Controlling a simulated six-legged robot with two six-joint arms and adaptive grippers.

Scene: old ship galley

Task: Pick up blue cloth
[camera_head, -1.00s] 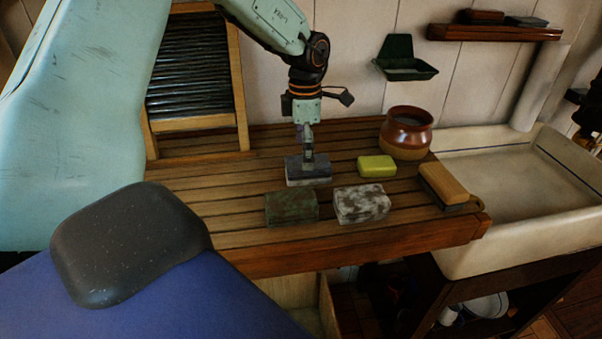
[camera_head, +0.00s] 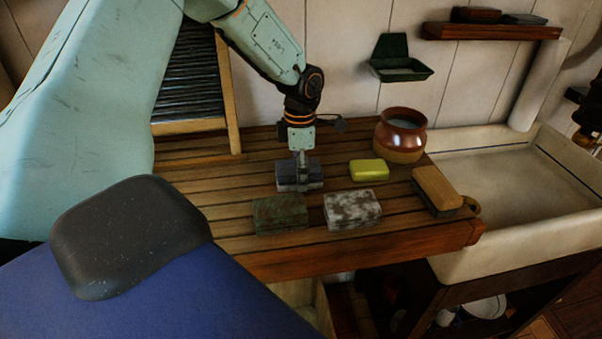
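A small folded grey-blue block (camera_head: 316,178) lies on the slatted wooden counter (camera_head: 225,222); it looks like the blue cloth, though its colour is dull. My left gripper (camera_head: 302,180) comes down on it from above. One finger shows in front of its near face, and the other finger is hidden. I cannot tell whether the fingers are closed on it. The cloth still seems to rest on the slats. My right gripper is not clearly in view.
Close by lie a dark green block (camera_head: 280,214), a mottled white-grey block (camera_head: 352,210), a yellow soap (camera_head: 369,170) and a wooden brush (camera_head: 436,189). A brown pot (camera_head: 400,136) stands behind. A washboard (camera_head: 190,85) leans left; a sink (camera_head: 500,190) is right.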

